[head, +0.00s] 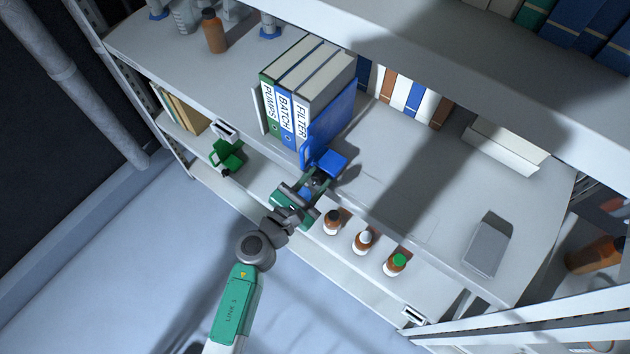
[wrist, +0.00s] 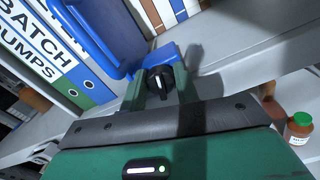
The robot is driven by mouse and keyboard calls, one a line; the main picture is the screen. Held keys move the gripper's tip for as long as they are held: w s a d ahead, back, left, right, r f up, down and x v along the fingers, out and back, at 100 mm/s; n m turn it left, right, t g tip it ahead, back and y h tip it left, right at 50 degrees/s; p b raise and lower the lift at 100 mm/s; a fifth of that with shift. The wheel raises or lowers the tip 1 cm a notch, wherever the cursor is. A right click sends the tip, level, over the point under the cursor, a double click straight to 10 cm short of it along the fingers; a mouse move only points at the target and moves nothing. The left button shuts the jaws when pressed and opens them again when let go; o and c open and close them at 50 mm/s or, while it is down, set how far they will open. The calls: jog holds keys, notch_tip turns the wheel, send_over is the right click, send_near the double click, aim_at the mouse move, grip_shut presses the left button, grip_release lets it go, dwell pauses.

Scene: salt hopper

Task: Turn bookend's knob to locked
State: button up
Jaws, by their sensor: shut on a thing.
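The blue bookend (head: 333,161) stands against the right side of a row of binders near the shelf's front edge. It also shows in the wrist view (wrist: 112,22), with a blue handle on its upright plate. Its black knob (wrist: 158,80) carries a white pointer line, which runs roughly upright in the wrist view. My gripper (head: 317,180) reaches it from the front. In the wrist view, my gripper's green fingers (wrist: 159,91) are on both sides of the knob, shut on it. No lock markings are readable.
Binders labelled PUMPS, BATCH and FILTER (head: 300,92) stand left of the bookend. Small brown bottles (head: 363,241) stand on the lower shelf to the right of my gripper. A green object (head: 227,155) lies to the left. The shelf right of the bookend is largely clear up to a grey box (head: 487,245).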

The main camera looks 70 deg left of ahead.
jog(key=o, duration=0.9)
jog(key=shift+o, duration=0.2)
jog(key=v, duration=0.7)
jog(key=shift+s+d+b, duration=0.25)
jog(key=shift+s+b, duration=0.1)
jog(key=shift+b, duration=0.05)
jog(key=shift+c, duration=0.2)
